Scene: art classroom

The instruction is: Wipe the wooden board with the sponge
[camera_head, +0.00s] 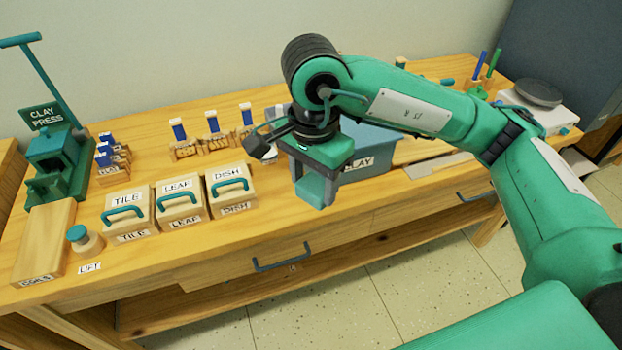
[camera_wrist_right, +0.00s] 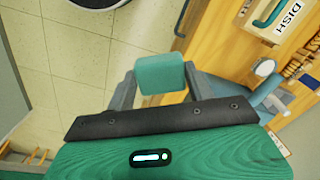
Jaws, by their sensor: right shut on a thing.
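My right gripper (camera_head: 316,196) is shut on a teal sponge (camera_head: 312,187) and holds it in the air in front of the clay bin. In the right wrist view the sponge (camera_wrist_right: 161,77) sits between the two grey fingers, with the floor and table edge beyond it. A pale wooden board (camera_head: 422,149) lies on the table right of the bin, partly hidden behind my right arm. The sponge is apart from it. My left gripper is in neither view.
A grey-blue clay bin (camera_head: 372,162) stands close behind my right gripper. Tile (camera_head: 127,214), leaf (camera_head: 181,205) and dish boxes (camera_head: 231,190) stand to its left, with a clay press (camera_head: 58,160) at far left. A scale (camera_head: 538,95) stands at far right.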

